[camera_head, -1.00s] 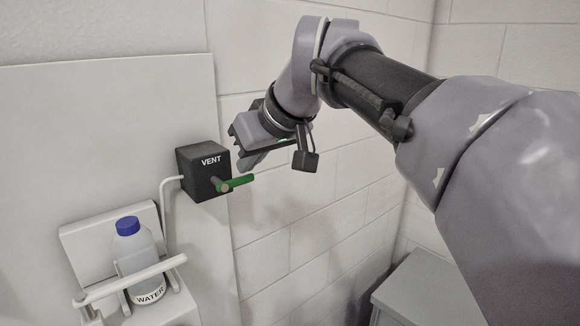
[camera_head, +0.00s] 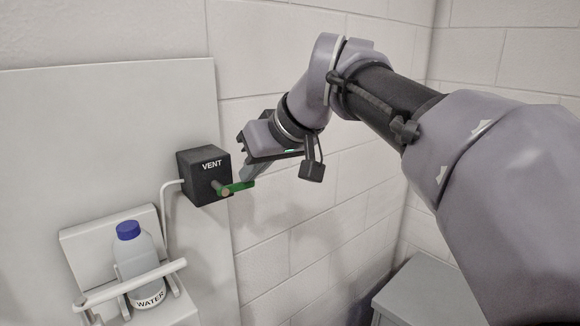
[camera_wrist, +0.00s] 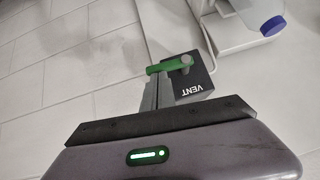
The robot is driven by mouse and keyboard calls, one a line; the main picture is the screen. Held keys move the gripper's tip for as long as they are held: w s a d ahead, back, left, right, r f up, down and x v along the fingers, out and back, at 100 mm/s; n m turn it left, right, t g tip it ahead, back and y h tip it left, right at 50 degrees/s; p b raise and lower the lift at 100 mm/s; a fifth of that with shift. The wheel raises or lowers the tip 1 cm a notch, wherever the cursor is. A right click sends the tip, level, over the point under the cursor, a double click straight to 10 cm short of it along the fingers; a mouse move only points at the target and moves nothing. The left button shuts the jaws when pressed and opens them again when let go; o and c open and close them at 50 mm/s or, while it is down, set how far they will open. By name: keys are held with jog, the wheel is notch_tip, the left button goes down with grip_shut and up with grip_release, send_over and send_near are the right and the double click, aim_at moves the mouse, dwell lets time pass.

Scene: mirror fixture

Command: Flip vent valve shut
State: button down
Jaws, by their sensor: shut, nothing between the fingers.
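The vent valve is a black box (camera_head: 203,176) marked VENT on the white panel, with a green lever (camera_head: 238,187) pointing right from a brass-coloured pivot on its front. In the wrist view the green lever (camera_wrist: 166,65) lies across the fingertips, left of the box (camera_wrist: 196,86), which appears upside down. My gripper (camera_head: 250,176) is shut with nothing between its fingers. Its tips are right at the lever's free end, seemingly touching it; exact contact is hard to tell. The fingers also show in the wrist view (camera_wrist: 157,90).
A WATER bottle (camera_head: 136,258) with a blue cap stands in a railed white holder (camera_head: 100,234) below left of the box. A white tube (camera_head: 165,215) runs down from the box. A grey cabinet (camera_head: 425,285) stands at lower right. The block wall (camera_head: 290,235) is close behind my gripper.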

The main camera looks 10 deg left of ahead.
notch_tip(320, 180, down, 7)
jog(key=m+g+y+b, duration=0.6)
jog(key=y+b, duration=0.2)
jog(key=b, duration=0.1)
jog(key=shift+m+y, duration=0.4)
jog(key=shift+r, duration=0.2)
